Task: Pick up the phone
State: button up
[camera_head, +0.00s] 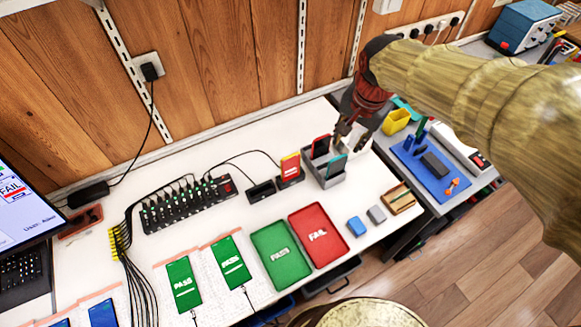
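A grey holder (331,181) stands at the back right of the white table with a red phone (320,146) and a teal phone (336,166) upright in it. My gripper (350,141) is just above and behind the holder, near both phones. Its fingers look apart, with no phone seen between them. A phone with a red and yellow screen (290,165) leans in a black stand left of the holder. Two phones with green PASS screens, one left (183,283) and one right (231,262), lie on pale mats. A blue-screened phone (103,313) lies at the front left.
A green PASS tray (281,270) and a red FAIL tray (330,250) lie mid-table, seemingly empty. Small blue (356,226) and grey (376,214) blocks and a wooden box (398,197) are at right. A cabled hub (188,205) lies at the back. A blue mat (436,188) holds tools.

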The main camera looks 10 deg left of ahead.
jog(key=w+a+f+m+g, duration=0.1)
jog(key=w+a+f+m, duration=0.1)
jog(key=w+a+f, duration=0.5)
jog(key=m+g+p, duration=0.1)
jog(key=m+g, duration=0.1)
jog(key=m, duration=0.1)
send_over(291, 165)
jog(key=shift+h, duration=0.3)
jog(key=f, duration=0.8)
jog(key=w+a+f, duration=0.1)
jog(key=f, duration=0.5)
jog(key=f+b, duration=0.1)
jog(key=f, duration=0.3)
jog(key=shift+s+d+f+b, duration=0.15)
jog(key=shift+s+d+b, duration=0.1)
jog(key=shift+d+b, duration=0.15)
jog(key=shift+w+a+f, duration=0.1)
jog(key=shift+f, duration=0.4)
jog(key=c, duration=0.7)
jog(key=shift+r, duration=0.1)
grip_shut()
